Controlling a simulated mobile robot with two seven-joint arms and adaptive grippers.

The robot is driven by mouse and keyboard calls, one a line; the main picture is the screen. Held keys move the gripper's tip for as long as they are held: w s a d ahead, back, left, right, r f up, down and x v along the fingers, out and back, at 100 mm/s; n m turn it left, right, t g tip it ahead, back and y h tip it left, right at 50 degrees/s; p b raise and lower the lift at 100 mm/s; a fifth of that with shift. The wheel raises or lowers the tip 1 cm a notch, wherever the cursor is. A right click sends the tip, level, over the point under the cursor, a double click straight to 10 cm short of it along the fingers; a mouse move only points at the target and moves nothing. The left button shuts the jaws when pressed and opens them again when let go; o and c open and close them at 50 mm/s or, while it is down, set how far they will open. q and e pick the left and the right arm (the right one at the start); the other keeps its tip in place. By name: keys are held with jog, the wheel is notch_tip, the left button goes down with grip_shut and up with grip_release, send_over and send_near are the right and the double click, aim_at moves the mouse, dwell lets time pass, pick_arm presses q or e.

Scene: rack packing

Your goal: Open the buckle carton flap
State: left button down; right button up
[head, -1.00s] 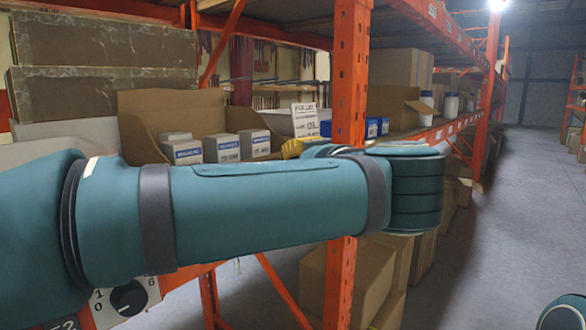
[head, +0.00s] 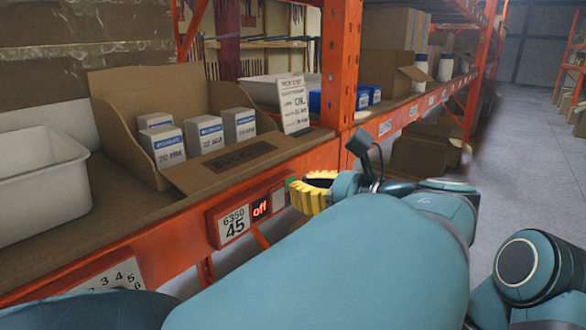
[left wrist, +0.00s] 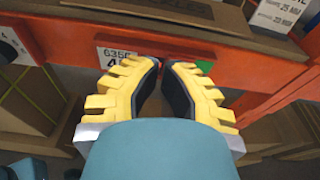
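The buckle carton (head: 165,95) is an open brown carton on the shelf, with a tall back panel and small white-and-blue boxes (head: 204,133) inside. Its front flap (head: 235,158), with a dark printed label, is folded outward and down toward the shelf's front edge. My left gripper (head: 308,192) is in front of the orange beam, below and right of the flap, apart from it. In the left wrist view its yellow fingers (left wrist: 163,66) are nearly together at the tips with nothing between them. The flap's lower edge (left wrist: 150,27) shows above them. My right gripper is not in view.
A white bin (head: 40,165) stands left of the carton. An orange post (head: 342,60) and a sign card (head: 293,103) are right of it. The aisle is clear.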

aim_at(257, 165)
pick_arm(q)
jog(key=b+x, duration=0.2)
jog(key=x, duration=0.8)
jog(key=shift+s+a+r, duration=0.1)
jog(key=shift+a+r, duration=0.05)
jog(key=shift+r, duration=0.05)
jog(key=r+h+p, duration=0.1)
jog(key=p, duration=0.3)
jog(key=r+g+p, duration=0.1)
jog(key=p, duration=0.3)
jog(key=r+g+h+p, duration=0.1)
jog(key=p, duration=0.3)
jog(key=shift+s+d+r+h, duration=0.15)
jog(key=shift+s+d+h, duration=0.05)
jog(key=shift+d+h, duration=0.1)
jog(key=shift+p, duration=0.45)
